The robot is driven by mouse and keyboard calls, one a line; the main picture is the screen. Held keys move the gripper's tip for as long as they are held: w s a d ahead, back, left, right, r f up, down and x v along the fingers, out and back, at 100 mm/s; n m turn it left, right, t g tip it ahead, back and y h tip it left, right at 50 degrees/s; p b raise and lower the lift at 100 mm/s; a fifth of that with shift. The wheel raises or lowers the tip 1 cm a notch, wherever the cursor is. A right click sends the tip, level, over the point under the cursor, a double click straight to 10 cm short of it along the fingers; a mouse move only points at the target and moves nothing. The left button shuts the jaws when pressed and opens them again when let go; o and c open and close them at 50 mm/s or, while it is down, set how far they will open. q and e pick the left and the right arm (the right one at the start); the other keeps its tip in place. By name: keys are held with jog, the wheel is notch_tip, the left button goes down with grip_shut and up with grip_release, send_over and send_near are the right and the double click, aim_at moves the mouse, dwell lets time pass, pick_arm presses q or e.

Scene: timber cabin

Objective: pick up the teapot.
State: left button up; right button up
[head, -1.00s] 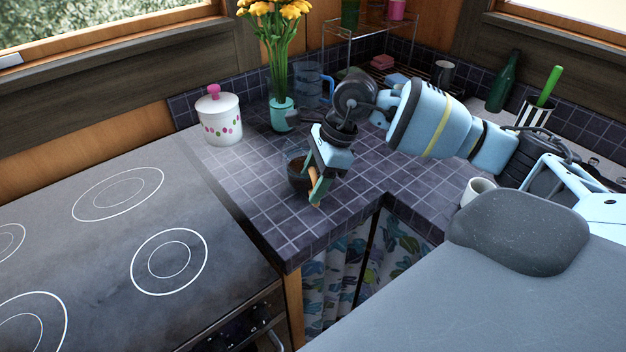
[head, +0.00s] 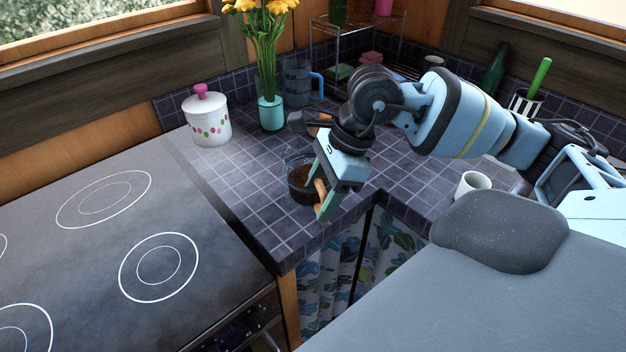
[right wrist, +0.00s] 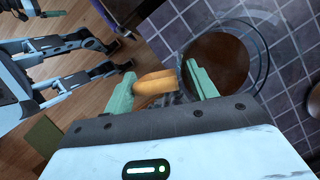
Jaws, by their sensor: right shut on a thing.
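The teapot (head: 299,184) is a clear glass pot with dark brown tea and a light wooden handle, over the tiled counter near its front corner. My right gripper (head: 323,190) is shut on the wooden handle, on the pot's right side. In the right wrist view the handle (right wrist: 156,88) lies between the green fingers of the right gripper (right wrist: 160,88), and the round glass teapot (right wrist: 222,62) is beyond them. I cannot tell whether its base touches the counter. My left gripper is not clearly shown in either view.
The stove (head: 150,215) is left of the counter (head: 245,190). A white cup (head: 472,184) is to the right. The counter's left part is clear.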

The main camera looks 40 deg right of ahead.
jog(key=s+a, duration=0.2)
jog(key=s, duration=0.5)
jog(key=shift+s+a+r+b, duration=0.15)
jog(key=shift+s+r+b, duration=0.15)
jog(key=shift+r+b, duration=0.15)
